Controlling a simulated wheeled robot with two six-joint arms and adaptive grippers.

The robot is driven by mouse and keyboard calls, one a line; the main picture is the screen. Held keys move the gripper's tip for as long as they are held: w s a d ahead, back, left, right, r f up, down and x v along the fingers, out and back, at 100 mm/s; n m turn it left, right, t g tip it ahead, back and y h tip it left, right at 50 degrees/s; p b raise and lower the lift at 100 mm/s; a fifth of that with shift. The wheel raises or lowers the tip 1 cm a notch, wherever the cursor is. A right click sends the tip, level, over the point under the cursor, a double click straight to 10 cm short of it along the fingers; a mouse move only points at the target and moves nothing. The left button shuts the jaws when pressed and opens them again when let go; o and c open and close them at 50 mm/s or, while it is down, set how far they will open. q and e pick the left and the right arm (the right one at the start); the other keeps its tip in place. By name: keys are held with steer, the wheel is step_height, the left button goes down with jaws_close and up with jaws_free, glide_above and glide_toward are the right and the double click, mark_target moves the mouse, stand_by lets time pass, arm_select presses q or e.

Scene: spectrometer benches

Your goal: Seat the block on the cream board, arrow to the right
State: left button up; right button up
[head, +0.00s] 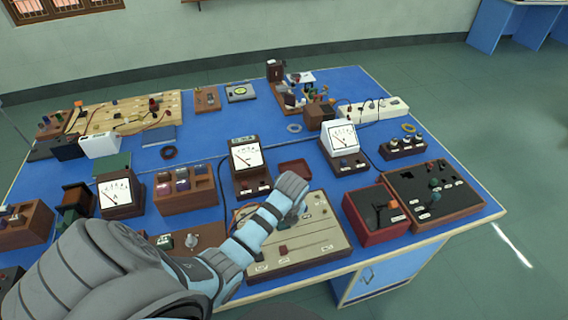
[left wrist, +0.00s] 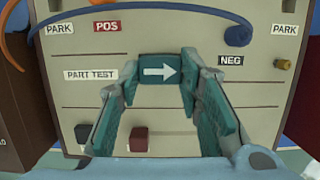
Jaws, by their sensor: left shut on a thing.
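The cream board (head: 328,238) lies near the front edge of the blue bench; its labelled face (left wrist: 180,28) fills the left wrist view. My left gripper (head: 296,188) is over the board's upper part; in the left wrist view its two teal fingers (left wrist: 160,68) are shut on the sides of a dark teal block (left wrist: 157,59). The block's white arrow points right in the left wrist view. The block lies between the PART TEST label (left wrist: 90,75) and the NEG label (left wrist: 231,61). Whether it touches the board I cannot tell. In the head view my gripper hides the block.
A red box (head: 375,217) and a black panel (head: 435,190) stand to the right. A meter (head: 247,158) stands behind.

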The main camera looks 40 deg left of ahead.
arm_select(q)
steer(key=shift+f, duration=0.1)
steer(key=o, duration=1.2)
steer(key=v, duration=0.7)
steer(key=shift+s+r, duration=0.1)
steer(key=shift+r, duration=0.2)
